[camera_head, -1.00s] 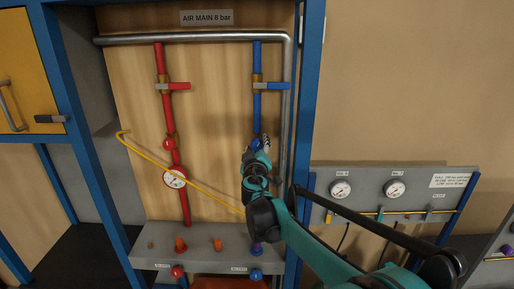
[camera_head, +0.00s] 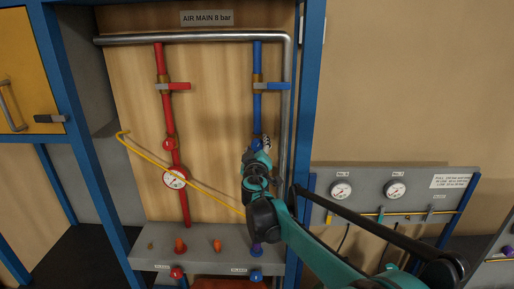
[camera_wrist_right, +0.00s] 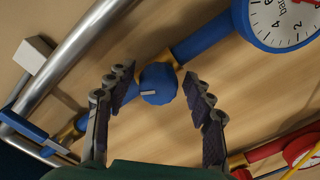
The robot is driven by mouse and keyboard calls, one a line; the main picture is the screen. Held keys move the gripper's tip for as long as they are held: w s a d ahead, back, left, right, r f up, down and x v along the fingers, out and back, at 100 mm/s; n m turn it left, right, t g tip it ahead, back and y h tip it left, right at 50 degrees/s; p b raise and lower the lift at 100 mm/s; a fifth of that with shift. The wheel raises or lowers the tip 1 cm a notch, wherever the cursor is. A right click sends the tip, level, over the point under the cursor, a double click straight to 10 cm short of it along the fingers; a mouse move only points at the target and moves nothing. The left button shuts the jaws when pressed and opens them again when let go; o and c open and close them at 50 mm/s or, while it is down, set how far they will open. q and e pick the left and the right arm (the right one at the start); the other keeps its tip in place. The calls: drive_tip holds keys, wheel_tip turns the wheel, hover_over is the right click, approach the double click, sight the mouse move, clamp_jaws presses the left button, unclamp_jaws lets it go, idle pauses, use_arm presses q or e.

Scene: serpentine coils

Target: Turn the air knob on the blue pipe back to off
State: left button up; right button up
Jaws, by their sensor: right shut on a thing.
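The blue pipe (camera_head: 257,60) runs down the right side of the wooden panel. In the right wrist view its blue air knob (camera_wrist_right: 158,84) sits on a brass fitting, with a short white mark on its face, left of centre. My right gripper (camera_head: 256,154) is at the knob in the head view and mostly hides it. In the wrist view the two fingers of the right gripper (camera_wrist_right: 160,91) stand on either side of the knob, shut on it. My left gripper is not in view.
A pressure gauge (camera_wrist_right: 288,17) sits on the blue pipe close to the knob. A blue lever valve (camera_head: 272,86) is higher up. The red pipe (camera_head: 160,60) with its gauge (camera_head: 176,178) runs to the left, and a yellow hooked rod (camera_head: 180,173) slants across the panel.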

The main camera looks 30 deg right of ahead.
drive_tip(key=n, duration=1.1)
drive_tip(key=shift+s+d, duration=0.1)
drive_tip(key=shift+s, duration=0.05)
drive_tip(key=shift+n, duration=1.7)
drive_tip(key=shift+n+b, duration=0.35)
drive_tip(key=shift+n, duration=1.25)
drive_tip(key=shift+o, duration=0.2)
drive_tip(key=n, duration=0.3)
